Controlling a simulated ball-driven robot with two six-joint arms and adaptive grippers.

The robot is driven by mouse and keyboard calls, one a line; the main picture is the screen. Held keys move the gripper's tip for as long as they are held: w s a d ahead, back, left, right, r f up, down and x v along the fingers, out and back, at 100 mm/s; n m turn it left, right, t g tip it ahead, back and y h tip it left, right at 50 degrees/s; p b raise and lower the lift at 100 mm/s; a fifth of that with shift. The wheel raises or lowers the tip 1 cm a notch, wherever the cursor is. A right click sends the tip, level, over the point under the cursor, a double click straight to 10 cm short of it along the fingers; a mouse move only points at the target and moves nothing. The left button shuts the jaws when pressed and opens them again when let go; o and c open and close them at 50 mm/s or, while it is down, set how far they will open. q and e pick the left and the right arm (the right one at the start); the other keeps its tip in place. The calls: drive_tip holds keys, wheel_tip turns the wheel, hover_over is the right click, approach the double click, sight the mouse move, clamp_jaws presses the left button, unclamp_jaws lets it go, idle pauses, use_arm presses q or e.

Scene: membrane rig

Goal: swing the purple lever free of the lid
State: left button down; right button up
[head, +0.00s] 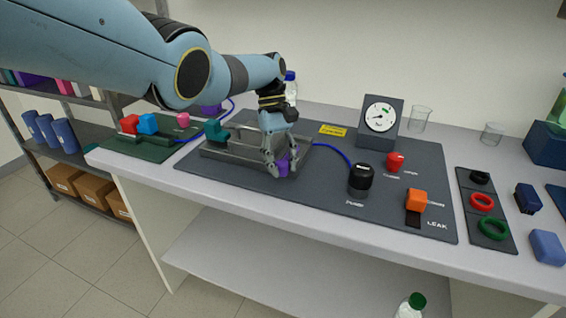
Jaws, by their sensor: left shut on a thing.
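My left gripper (281,170) reaches down over the metal rig from the left. Its fingers are shut on the purple lever (284,165), which shows between and beside the fingertips. The lever is at the right front part of the grey lid frame (235,152) on the dark mat. The gripper hides much of the lever, so I cannot tell whether it touches the lid. A teal block (216,131) sits at the left end of the frame. My right gripper is not in view.
Right of the rig are a black-capped knob (360,178), a red knob (395,161), an orange block (416,200) and a gauge (380,117). A blue tube (333,152) runs from the frame toward the black knob. Coloured rings (481,202) lie further right.

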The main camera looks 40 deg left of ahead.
use_arm(q)
drive_tip(key=shift+a, duration=0.15)
drive_tip(key=c, duration=1.2)
unclamp_jaws()
drive_tip(key=shift+o, duration=1.3)
drive_tip(key=shift+r, duration=0.15)
drive_tip(key=v, duration=1.1)
drive_tip(key=shift+a+r, duration=0.2)
drive_tip(key=shift+r, duration=0.15)
drive_tip(key=shift+f, duration=0.1)
